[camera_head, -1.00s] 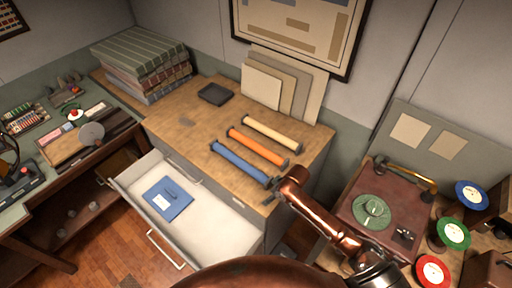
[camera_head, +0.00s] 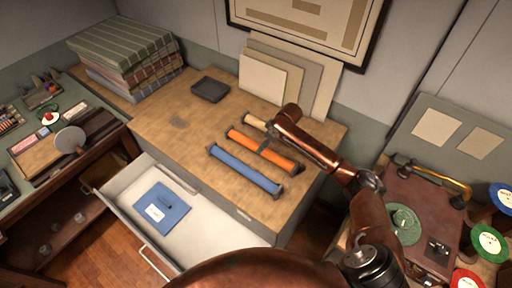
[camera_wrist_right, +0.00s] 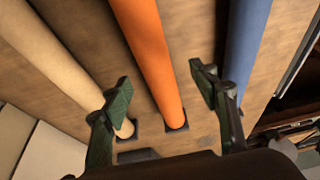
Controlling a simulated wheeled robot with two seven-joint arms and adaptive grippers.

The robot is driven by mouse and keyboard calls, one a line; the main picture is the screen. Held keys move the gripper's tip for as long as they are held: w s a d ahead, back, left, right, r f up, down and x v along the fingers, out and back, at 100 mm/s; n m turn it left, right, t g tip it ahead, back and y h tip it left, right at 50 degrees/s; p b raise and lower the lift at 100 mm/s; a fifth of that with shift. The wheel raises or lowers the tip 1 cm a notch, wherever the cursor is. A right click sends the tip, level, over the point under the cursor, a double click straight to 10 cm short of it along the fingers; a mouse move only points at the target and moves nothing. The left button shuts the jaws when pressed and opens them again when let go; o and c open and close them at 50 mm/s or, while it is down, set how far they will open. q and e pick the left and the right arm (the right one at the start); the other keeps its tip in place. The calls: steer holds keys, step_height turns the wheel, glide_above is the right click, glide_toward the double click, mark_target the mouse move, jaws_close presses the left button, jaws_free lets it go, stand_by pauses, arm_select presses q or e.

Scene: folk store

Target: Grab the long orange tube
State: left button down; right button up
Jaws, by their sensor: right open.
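The long orange tube (camera_head: 283,158) lies on the wooden cabinet top, between a blue tube (camera_head: 245,169) and a cream tube (camera_head: 256,121). My right gripper (camera_head: 264,144) is over the orange tube, near its middle. In the right wrist view, the orange tube (camera_wrist_right: 150,50) runs between the two open fingers of the right gripper (camera_wrist_right: 160,80). The cream tube (camera_wrist_right: 70,55) is on the left there and the blue tube (camera_wrist_right: 246,40) on the right, partly behind a finger. No contact with the orange tube is visible. My right arm hides most of the cream tube. My left gripper is not in view.
An open drawer (camera_head: 218,238) holding a blue folder (camera_head: 162,209) juts out below the cabinet top (camera_head: 160,135). A brown case (camera_head: 425,205) is at right.

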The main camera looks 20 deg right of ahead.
steer(key=shift+w+f, duration=0.3)
steer(key=shift+w, duration=0.1)
steer(key=shift+f, duration=0.3)
steer(key=shift+s+a+f, duration=0.1)
steer(key=shift+a+f, duration=0.1)
steer(key=shift+f, duration=0.15)
steer(key=w+f, duration=0.2)
steer(key=shift+a+f+p, duration=0.15)
steer(key=shift+f+p, duration=0.15)
steer(key=shift+p, duration=0.05)
steer(key=shift+w+a+f, duration=0.1)
steer(key=shift+w+f, duration=0.1)
steer(key=shift+f, duration=0.7)
steer(key=c, duration=1.4)
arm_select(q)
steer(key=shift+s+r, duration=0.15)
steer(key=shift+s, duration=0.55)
arm_select(e)
steer(key=shift+c, duration=0.3)
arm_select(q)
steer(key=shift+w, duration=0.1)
arm_select(e)
steer(key=shift+r, duration=0.1)
